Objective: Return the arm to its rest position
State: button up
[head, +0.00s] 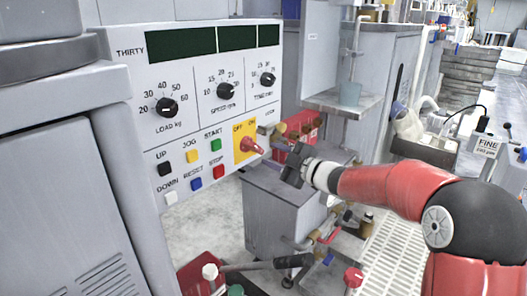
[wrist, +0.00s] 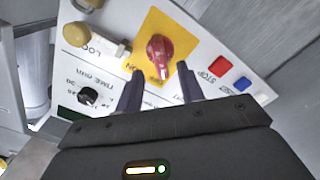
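My red arm (head: 395,185) reaches in from the right in the head view, toward the front of a control panel (head: 215,105). My gripper (head: 291,163) is at its end, just right of the red rotary switch (head: 252,146) on a yellow OFF/ON plate (head: 240,131). In the wrist view, my gripper (wrist: 161,73) has its two dark fingers apart with nothing between them. The red switch (wrist: 160,52) appears just beyond the fingertips, with a gap in the head view. The far side of the fingers is hidden.
The panel has knobs, coloured buttons and dark displays. A grey cabinet (head: 262,215) stands below my gripper. A platform with levers and a red-knobbed handle (head: 353,277) is at the lower middle. Open floor (head: 205,222) shows at left.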

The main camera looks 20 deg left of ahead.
jog(key=shift+v, duration=0.9)
jog(key=s+d+r+m+t+h+p, duration=0.25)
jog(key=d+r+m+h, duration=0.2)
jog(key=d, duration=0.35)
jog(key=s+d+r+m+t+h+p, duration=0.2)
jog(key=s+d+r+m+h, duration=0.1)
jog(key=d+m+h, duration=0.4)
jog(key=s+d+r+m+t+h+p, duration=0.2)
jog(key=s+d+r+m+h, duration=0.15)
jog(key=d, duration=0.65)
jog(key=s+d+f+m+g+p, duration=0.1)
jog(key=s+d+f+m+g, duration=0.1)
jog(key=s, duration=0.6)
jog(key=s+d+f+m+g+h+p, duration=0.1)
jog(key=s+d+m+g+p, duration=0.1)
jog(key=s, duration=0.7)
jog(key=s+d+f+m+g+p, duration=0.1)
jog(key=s+d+f+m+g, duration=0.1)
jog(key=s, duration=0.6)
jog(key=shift+s+d+f+m+g+h+p, duration=0.3)
jog(key=shift+d+m+g, duration=0.3)
jog(key=shift+m+g, duration=0.3)
